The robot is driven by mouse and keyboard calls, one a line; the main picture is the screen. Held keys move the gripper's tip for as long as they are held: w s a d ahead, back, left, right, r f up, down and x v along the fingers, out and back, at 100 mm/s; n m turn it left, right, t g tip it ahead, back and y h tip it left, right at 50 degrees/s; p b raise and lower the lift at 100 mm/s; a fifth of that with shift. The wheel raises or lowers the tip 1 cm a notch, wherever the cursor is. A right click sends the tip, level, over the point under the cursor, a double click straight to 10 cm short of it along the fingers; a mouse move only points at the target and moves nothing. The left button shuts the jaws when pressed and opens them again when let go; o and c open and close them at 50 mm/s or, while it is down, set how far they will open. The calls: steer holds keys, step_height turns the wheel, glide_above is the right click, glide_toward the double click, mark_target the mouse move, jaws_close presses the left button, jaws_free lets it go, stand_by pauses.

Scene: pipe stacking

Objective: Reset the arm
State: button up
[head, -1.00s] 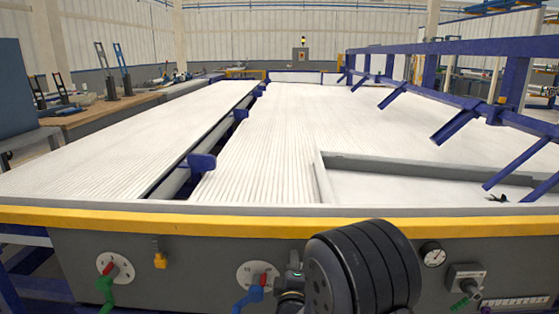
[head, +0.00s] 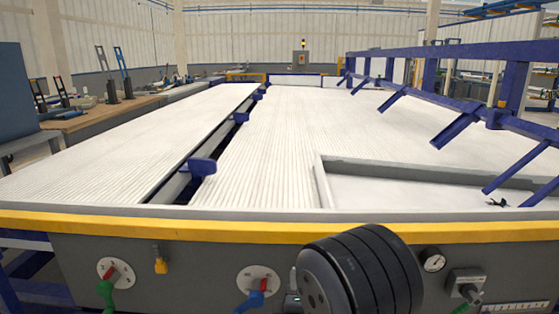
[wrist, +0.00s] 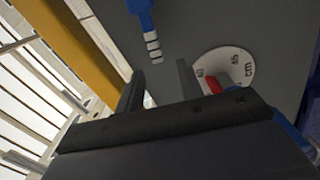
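My gripper (wrist: 159,86) shows in the wrist view as two dark fingers standing apart, with nothing between them. It is open in front of the grey front panel of the pipe table. A white dial (wrist: 241,62) with a red pointer lies just right of the fingers, partly hidden by the gripper body. A blue part with white bands (wrist: 146,22) is above the gap between the fingers. In the head view my black arm link covers the lower middle, and the fingers are not clearly visible.
The table has a yellow front edge (head: 200,225) and carries rows of white pipes (head: 290,140). A blue frame with slanted bars (head: 455,130) stands at the right. Dials with a green handle (head: 106,292) and a blue handle (head: 250,301) sit on the panel, near a gauge (head: 433,260).

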steer(key=s, duration=0.6)
steer(key=w+b, duration=0.1)
steer(key=w, duration=1.1)
steer(key=shift+d+r, duration=0.1)
steer(key=shift+d, duration=0.05)
steer(key=shift+s+d+r+m, duration=0.15)
steer(key=shift+r+m, duration=0.45)
steer(key=shift+m, duration=0.4)
